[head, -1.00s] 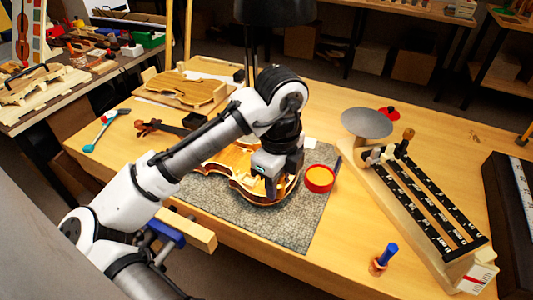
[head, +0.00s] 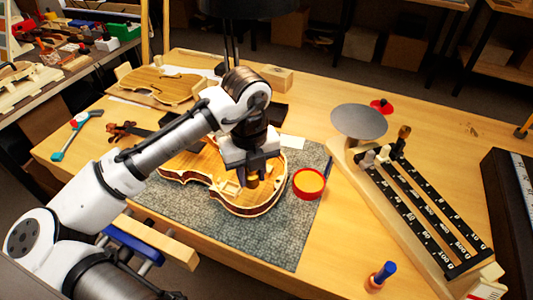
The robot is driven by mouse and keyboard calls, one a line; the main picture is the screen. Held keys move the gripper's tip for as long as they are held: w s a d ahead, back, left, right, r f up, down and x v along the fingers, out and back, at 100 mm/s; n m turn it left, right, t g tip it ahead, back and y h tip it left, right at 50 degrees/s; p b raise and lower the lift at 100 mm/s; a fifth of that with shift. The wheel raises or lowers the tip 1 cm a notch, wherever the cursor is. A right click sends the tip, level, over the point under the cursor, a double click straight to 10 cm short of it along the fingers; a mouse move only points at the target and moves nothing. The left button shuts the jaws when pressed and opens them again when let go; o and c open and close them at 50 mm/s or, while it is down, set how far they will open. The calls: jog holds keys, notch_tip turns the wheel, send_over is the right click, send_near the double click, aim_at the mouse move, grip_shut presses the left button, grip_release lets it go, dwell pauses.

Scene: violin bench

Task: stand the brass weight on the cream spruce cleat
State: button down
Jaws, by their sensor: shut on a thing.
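My gripper (head: 250,180) is over the right part of an open violin body (head: 205,166) lying on a grey mat (head: 275,235). It points down and is shut on a small brownish piece (head: 252,182), which looks like the brass weight. The fingers hide much of it. A small pale block inside the violin body, just left of the fingers, looks like the cream spruce cleat (head: 230,188). I cannot tell whether the held weight touches the wood below it.
A red round tin (head: 309,183) with orange contents stands right of the violin. A beam scale (head: 410,195) with a grey pan (head: 359,121) fills the right side. A violin plate (head: 160,85) lies behind.

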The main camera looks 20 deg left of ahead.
jog(key=w+p, duration=0.1)
jog(key=w, duration=0.7)
jog(key=shift+w+d, duration=0.15)
jog(key=shift+w, duration=0.1)
jog(key=shift+f+p, duration=0.6)
jog(key=shift+f, duration=1.15)
jog(key=shift+f, duration=0.1)
jog(key=c, duration=1.1)
grip_release()
jog(key=shift+o, duration=0.2)
notch_tip(320, 180, up, 8)
jog(key=b, duration=0.1)
jog(key=shift+f, duration=0.15)
